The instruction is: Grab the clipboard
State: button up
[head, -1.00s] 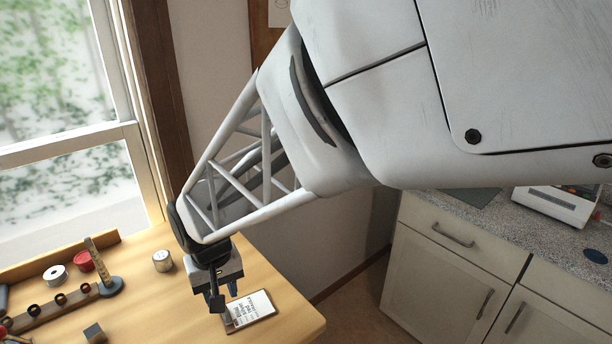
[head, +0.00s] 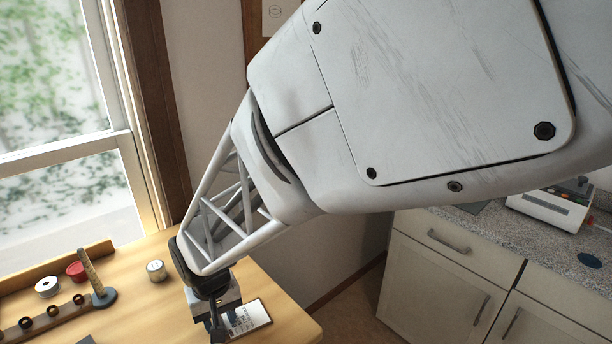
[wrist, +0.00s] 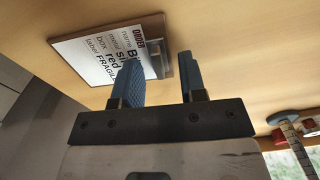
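The clipboard (head: 250,319) lies flat on the wooden table near its right corner, with a white printed sheet on it. In the wrist view the clipboard (wrist: 95,58) shows its sheet and a metal clip at its right end. My gripper (wrist: 160,80) is open, with two blue fingers spread apart and nothing seen between them. The left finger overlaps the clipboard's lower right part in the wrist view, and the clip shows between the fingers' tips. In the head view my gripper (head: 217,325) is over the clipboard's left end and hides part of it. Contact cannot be told.
A round tin (head: 156,271), a red spool (head: 76,271), a white spool (head: 47,287) and a ruler-like post on a round base (head: 104,298) stand left of my gripper. A rack with rings (head: 40,323) is farther left. A counter with cabinets (head: 450,260) is at right.

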dwell(0.4)
grip_shut()
jog(key=shift+r, duration=0.1)
jog(key=shift+r, duration=0.9)
jog(key=shift+s+d+r, duration=0.15)
jog(key=shift+r, duration=0.7)
jog(key=s+d+r, duration=0.1)
jog(key=s+d, duration=1)
jog(key=shift+r, duration=0.15)
jog(key=shift+s, duration=0.1)
